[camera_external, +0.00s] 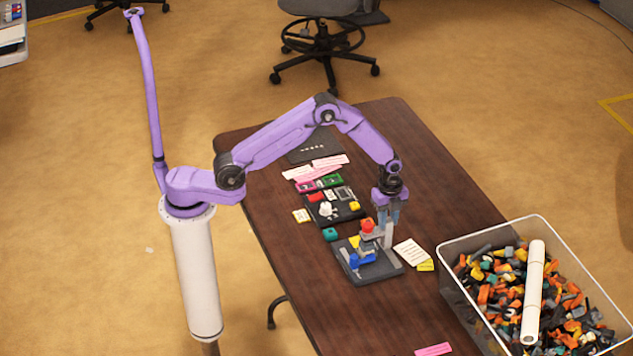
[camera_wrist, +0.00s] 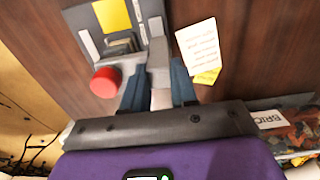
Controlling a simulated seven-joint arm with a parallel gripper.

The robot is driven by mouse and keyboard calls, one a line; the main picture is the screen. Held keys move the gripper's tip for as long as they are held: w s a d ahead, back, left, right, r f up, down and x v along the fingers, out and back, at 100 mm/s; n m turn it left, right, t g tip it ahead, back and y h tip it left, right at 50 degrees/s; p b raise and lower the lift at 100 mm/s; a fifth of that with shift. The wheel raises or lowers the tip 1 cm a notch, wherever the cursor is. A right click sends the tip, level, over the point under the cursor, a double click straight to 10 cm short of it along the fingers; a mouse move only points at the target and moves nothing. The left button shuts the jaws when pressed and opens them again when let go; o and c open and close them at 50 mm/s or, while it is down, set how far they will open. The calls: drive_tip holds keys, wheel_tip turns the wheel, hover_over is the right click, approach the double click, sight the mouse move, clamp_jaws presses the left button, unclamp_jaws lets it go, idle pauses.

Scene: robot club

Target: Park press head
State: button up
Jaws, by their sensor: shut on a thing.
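The small press stands on a dark grey base plate (camera_external: 390,272) on the table. The red knob also shows in the wrist view (camera_wrist: 104,82), left of my fingers. My gripper (camera_external: 388,218) points down at the press's right side. In the wrist view my gripper (camera_wrist: 158,88) is shut with its two blue-grey fingers around a grey block of the press head (camera_wrist: 159,55). A blue part (camera_external: 361,259) and a yellow piece (camera_wrist: 112,15) are on the base plate.
A printed card (camera_external: 411,253) and a yellow note (camera_external: 425,265) lie right of the press. A clear bin (camera_external: 450,250) full of parts stands right. The front table is mostly clear.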

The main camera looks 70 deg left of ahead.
drive_tip(key=d, duration=0.7)
idle(1.1)
drive_tip(key=o, duration=0.6)
drive_tip(key=shift+c, duration=0.2)
drive_tip(key=shift+r, duration=0.1)
wheel_tip(320, 180, up, 6)
drive_tip(key=shift+f, duration=0.1)
idle(0.4)
